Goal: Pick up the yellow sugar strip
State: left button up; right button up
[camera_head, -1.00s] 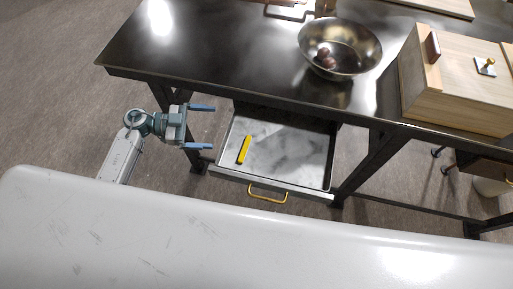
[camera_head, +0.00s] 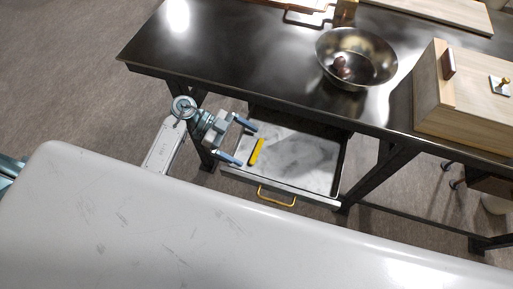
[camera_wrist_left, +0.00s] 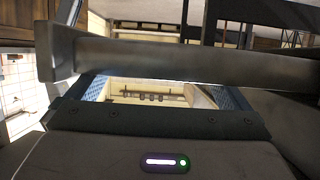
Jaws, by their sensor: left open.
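The yellow sugar strip (camera_head: 256,152) lies in the open drawer (camera_head: 300,165) under the dark table, near the drawer's left side. My left gripper (camera_head: 244,142) is open in the head view, at the drawer's left side, with its fingertips just left of the strip and nothing between them. The left wrist view shows the two blue fingers (camera_wrist_left: 160,90) apart, with a dark metal bar across the view in front of them. The strip cannot be made out in the wrist view. My right gripper is not in view.
The dark table (camera_head: 240,55) stands over the drawer. A metal bowl (camera_head: 380,68) with dark round things and a wooden box (camera_head: 440,105) are on it. The drawer has a yellow handle (camera_head: 276,198) in front. Table legs stand on both sides of the drawer.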

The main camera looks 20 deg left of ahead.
aim_at(257, 150)
pick_arm(q)
jog(key=x, duration=0.3)
jog(key=shift+d+p, duration=0.2)
jog(key=shift+p, duration=0.15)
jog(key=shift+a, duration=0.1)
jog(key=c, duration=0.8)
